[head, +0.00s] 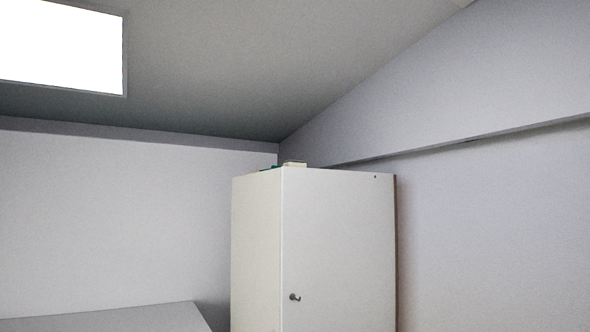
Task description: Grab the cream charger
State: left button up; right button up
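No cream charger can be made out in the head view. Neither of my grippers shows in it. The view takes in the upper part of a room, with a cabinet, walls and a sloped ceiling.
A tall white cabinet (338,245) with a small dark knob stands in the corner. Small items (294,164), one pale and one green, lie on its top, too small to identify. A flat grey surface (120,318) shows at the lower left. A bright panel (60,45) is in the ceiling.

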aim_at(299, 163)
jog(key=i+j+z, duration=0.15)
jog(key=i+j, duration=0.25)
jog(key=i, duration=0.25)
jog(key=i+j+z, duration=0.1)
jog(key=i+j, duration=0.35)
jog(key=i, duration=0.15)
